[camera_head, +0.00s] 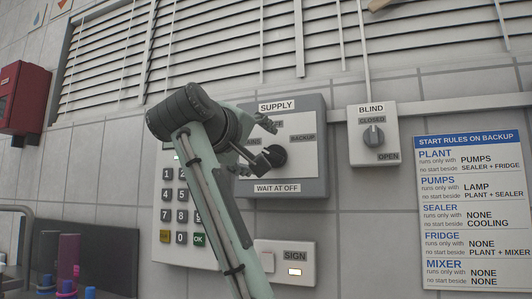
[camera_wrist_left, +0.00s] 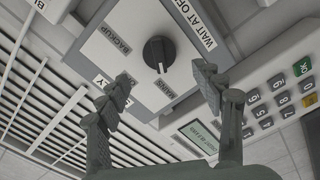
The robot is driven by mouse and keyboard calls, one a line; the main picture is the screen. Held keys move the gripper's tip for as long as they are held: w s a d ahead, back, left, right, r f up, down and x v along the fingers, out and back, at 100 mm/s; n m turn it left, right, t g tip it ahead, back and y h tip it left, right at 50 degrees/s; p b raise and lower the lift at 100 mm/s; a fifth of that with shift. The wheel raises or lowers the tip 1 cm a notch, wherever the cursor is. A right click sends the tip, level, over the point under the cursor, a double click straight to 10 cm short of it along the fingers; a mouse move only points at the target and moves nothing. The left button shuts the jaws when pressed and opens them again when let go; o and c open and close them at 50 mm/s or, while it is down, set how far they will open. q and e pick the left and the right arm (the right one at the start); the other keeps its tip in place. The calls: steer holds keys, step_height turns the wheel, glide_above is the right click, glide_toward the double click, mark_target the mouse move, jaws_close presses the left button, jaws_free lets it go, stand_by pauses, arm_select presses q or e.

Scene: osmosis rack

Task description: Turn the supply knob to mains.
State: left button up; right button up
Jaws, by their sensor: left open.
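The supply knob (camera_head: 276,156) is a dark round knob on a grey supply panel (camera_head: 312,178) with a white face, labelled OFF, BACKUP and MAINS. In the left wrist view the knob (camera_wrist_left: 158,53) shows a white mark on the side toward the MAINS label (camera_wrist_left: 165,88). My left gripper (camera_head: 264,142) is open in front of the panel's left part, partly covering the MAINS and OFF labels. In the left wrist view its fingers (camera_wrist_left: 165,75) are spread to either side, with the knob beyond and between them, apparently not touching. My right gripper is not in view.
A keypad (camera_head: 168,215) is left of the panel, partly behind my left arm. A blind switch (camera_head: 374,136) is to the right, beside a rules sign (camera_head: 473,210). A SIGN switch (camera_head: 294,258) sits below. A red box (camera_head: 22,98) hangs far left.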

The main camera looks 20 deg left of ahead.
arm_select(q)
steer(key=s, duration=0.6)
steer(key=shift+s+a+f, duration=0.1)
steer(key=shift+s, duration=0.05)
stand_by(0.3)
